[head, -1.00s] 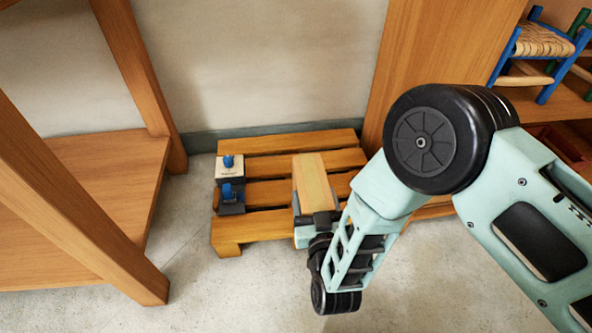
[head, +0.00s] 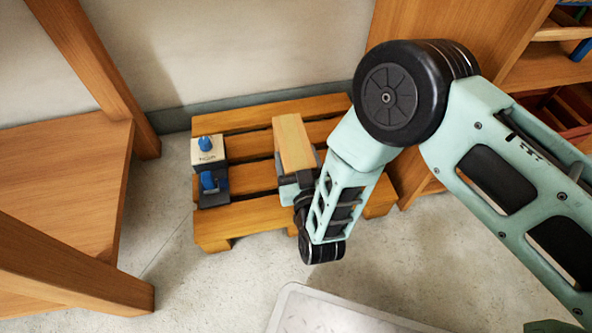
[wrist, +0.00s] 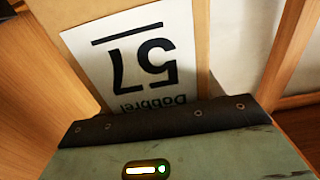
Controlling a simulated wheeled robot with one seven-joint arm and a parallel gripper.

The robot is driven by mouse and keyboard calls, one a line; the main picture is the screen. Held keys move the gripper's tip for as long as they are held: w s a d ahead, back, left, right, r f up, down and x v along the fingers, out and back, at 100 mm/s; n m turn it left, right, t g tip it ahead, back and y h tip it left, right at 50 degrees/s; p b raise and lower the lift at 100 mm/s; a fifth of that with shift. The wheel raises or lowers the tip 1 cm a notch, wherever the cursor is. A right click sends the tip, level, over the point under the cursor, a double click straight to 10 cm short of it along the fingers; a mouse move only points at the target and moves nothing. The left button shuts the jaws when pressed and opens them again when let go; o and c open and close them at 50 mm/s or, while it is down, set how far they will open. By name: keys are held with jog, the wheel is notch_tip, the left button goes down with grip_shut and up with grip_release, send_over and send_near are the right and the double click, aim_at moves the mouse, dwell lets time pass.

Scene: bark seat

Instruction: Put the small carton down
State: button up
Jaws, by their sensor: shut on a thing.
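The small carton (head: 294,142) is a narrow tan box. In the head view it is over the right half of a slatted wooden pallet (head: 228,217). My gripper (head: 297,180) is shut on its near end. I cannot tell whether the carton touches the slats. In the wrist view the carton (wrist: 186,14) fills the upper middle, with a white label printed "57" upside down. The gripper's dark edge hides its lower part.
Two small boxes with blue tops, one white (head: 207,152) and one dark (head: 209,188), stand on the pallet's left side. A wooden bench (head: 65,175) is at left and a wooden shelf unit (head: 545,65) at right. Bare slats show between the boxes and carton.

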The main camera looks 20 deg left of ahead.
jog(key=shift+f+b, duration=1.05)
jog(key=shift+f, duration=0.65)
jog(key=shift+f, duration=0.2)
jog(key=o, duration=1.2)
jog(key=shift+r, duration=0.2)
